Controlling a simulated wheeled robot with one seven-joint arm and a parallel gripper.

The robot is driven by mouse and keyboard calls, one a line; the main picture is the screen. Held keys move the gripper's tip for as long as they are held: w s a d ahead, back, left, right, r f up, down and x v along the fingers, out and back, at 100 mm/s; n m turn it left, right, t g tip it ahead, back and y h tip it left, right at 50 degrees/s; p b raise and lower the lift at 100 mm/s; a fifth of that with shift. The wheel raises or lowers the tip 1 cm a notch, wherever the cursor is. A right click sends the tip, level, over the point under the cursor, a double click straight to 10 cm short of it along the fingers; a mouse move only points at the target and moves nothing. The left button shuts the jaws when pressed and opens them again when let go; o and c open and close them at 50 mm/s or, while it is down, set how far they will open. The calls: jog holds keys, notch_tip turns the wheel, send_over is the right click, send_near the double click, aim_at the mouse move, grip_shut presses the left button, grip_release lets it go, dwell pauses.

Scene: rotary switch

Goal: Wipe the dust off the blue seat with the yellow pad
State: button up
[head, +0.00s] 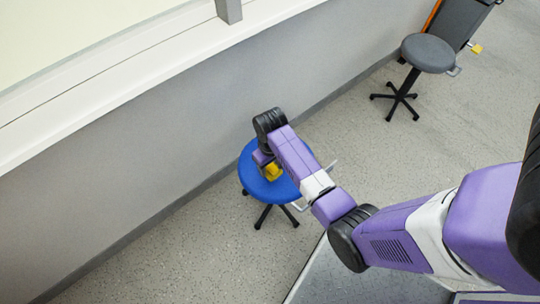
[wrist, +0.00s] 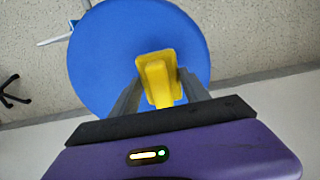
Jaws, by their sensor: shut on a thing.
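The blue seat (head: 252,181) is the round top of a stool with dark legs, close to the wall in the head view. It fills much of the wrist view (wrist: 98,60). My gripper (wrist: 158,92) is over the seat, shut on the yellow pad (wrist: 155,68). The pad also shows in the head view (head: 273,173), just under my gripper, over the seat. I cannot tell whether the pad touches the seat. No dust can be made out on the visible part of the seat. My arm hides part of the seat in the head view.
A grey stool (head: 428,53) stands at the upper right, with a dark cabinet-like thing (head: 458,20) behind it. The grey wall (head: 180,130) with a white ledge runs close beside the blue stool. The speckled floor (head: 340,140) between the stools is clear.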

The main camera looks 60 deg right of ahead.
jog(key=shift+r+p, duration=2.55)
jog(key=shift+r, duration=0.25)
